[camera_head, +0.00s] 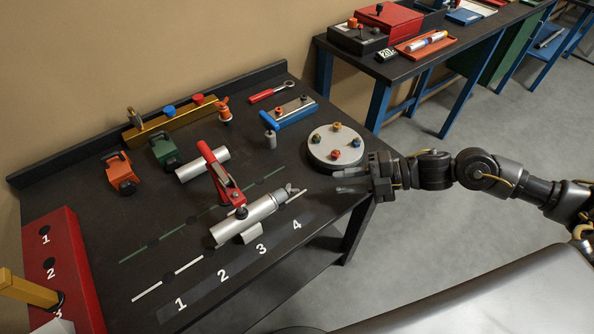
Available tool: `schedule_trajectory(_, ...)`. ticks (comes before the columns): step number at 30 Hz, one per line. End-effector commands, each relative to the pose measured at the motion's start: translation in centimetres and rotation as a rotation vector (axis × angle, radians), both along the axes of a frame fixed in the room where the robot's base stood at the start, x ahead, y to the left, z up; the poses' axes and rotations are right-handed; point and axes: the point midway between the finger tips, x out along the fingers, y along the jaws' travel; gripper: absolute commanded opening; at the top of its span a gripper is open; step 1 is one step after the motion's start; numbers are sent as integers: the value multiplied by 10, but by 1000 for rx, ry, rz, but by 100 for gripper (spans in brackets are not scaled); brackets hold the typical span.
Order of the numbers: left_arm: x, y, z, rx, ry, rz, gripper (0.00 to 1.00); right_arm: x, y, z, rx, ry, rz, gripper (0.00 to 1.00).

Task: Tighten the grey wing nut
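The grey wing nut (290,189) appears to be the small winged piece at the right end of a silver cylinder (248,217) lying on the dark bench. A red-handled clamp (222,176) stands over the cylinder. My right gripper (346,180) comes in from the right, just past the wing nut's right side, with its fingers pointing left toward it. The two fingers are apart with nothing between them, and a gap separates them from the nut. My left gripper is not in view.
A round plate with coloured knobs (322,157) sits just behind my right gripper. Behind the clamp are a loose silver cylinder (203,165), a green block (165,150), an orange block (121,175) and a blue clamp (290,114). A numbered red block (62,245) stands at left.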

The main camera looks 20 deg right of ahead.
Motion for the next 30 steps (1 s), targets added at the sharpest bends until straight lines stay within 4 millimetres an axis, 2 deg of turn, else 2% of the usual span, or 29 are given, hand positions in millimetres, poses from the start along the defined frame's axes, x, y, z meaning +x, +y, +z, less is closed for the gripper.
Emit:
schedule_trajectory(5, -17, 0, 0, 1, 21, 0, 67, 1, 2, 0, 0, 0, 1, 27)
schedule_trajectory(11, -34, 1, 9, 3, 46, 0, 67, 8, 24, -4, 5, 0, 2, 27)
schedule_trajectory(16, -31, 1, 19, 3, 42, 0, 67, 20, 53, -14, 4, 0, 1, 27)
schedule_trajectory(21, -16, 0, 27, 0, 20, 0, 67, 28, 78, -24, 3, 1, 2, 27)
schedule_trajectory(30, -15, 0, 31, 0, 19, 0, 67, 36, 96, -33, 0, 0, 0, 27)
